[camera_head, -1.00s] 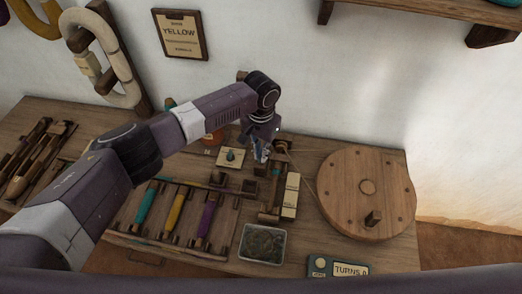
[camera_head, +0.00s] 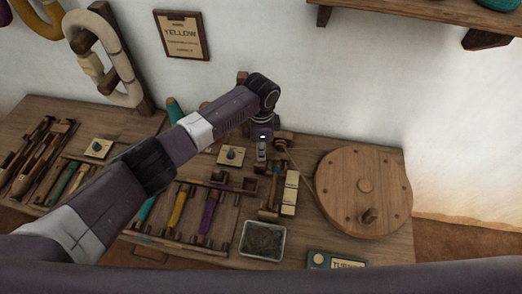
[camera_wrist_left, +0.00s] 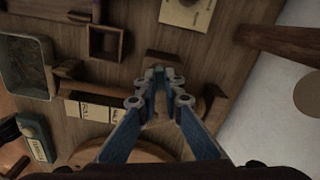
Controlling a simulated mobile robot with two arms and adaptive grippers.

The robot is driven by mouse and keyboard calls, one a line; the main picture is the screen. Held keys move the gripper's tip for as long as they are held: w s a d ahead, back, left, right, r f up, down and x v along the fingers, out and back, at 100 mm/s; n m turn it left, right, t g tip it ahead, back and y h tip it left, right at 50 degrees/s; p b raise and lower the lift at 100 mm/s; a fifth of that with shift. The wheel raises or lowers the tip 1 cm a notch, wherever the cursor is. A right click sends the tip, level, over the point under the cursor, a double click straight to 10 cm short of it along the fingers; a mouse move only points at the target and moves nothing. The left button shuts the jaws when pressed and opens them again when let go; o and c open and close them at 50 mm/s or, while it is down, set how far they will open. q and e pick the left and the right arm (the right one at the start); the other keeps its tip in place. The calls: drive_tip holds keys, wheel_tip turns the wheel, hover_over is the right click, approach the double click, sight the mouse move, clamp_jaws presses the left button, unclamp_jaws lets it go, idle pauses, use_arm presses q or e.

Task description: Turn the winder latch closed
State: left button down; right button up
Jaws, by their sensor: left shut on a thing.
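My left gripper (camera_head: 262,152) points down over the winder (camera_head: 270,196), a small dark wooden assembly left of the big round wheel. In the left wrist view the blue fingers (camera_wrist_left: 161,78) are close together, shut on a small dark part between their tips. It appears to be the winder latch, but the fingers mostly hide it, so its angle cannot be read. A dark wooden block (camera_wrist_left: 165,58) lies just beyond the fingertips. My right gripper is not in view.
The round wooden wheel (camera_head: 345,180) with a peg stands close on the right. Pale labelled blocks (camera_head: 290,193), a grey tray (camera_head: 262,241) and a rack of coloured bobbins (camera_head: 208,212) lie nearby. A turns counter (camera_head: 335,261) sits at the front edge.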

use_arm(q)
drive_tip(key=shift+r+m, duration=0.1)
drive_tip(key=shift+m, duration=1.4)
drive_tip(key=c, duration=2.1)
unclamp_jaws()
wheel_tip(320, 180, up, 12)
drive_tip(key=shift+f, duration=0.1)
